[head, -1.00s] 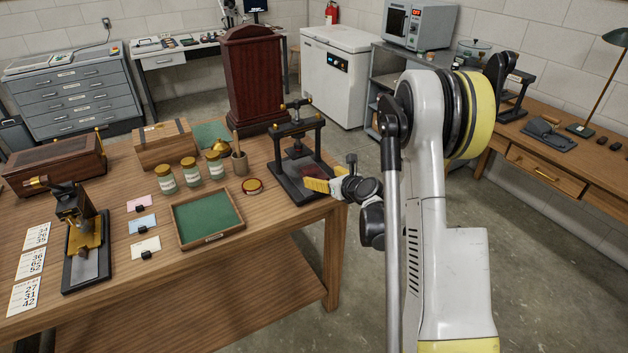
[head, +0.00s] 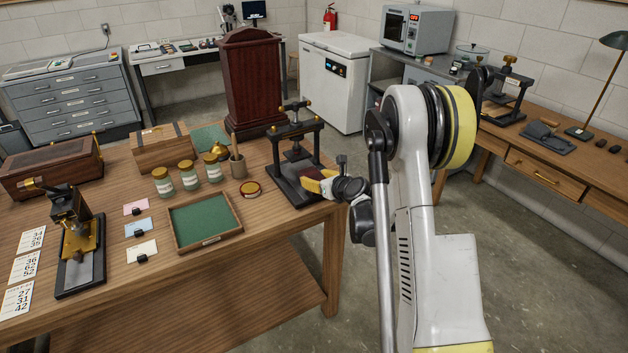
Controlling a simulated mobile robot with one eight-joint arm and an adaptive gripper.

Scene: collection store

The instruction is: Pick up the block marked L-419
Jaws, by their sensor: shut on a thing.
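My gripper (head: 316,184), with yellow fingers, is at the right front of the black screw press (head: 296,150) on the wooden table. It is shut on a small dark red block (head: 313,174), which shows only partly behind the fingers. The block is over the base of the press; I cannot tell whether it touches it. No marking is readable, so L-419 cannot be made out.
A tall dark red cabinet (head: 252,80) stands behind the press. Open floor lies right of the table.

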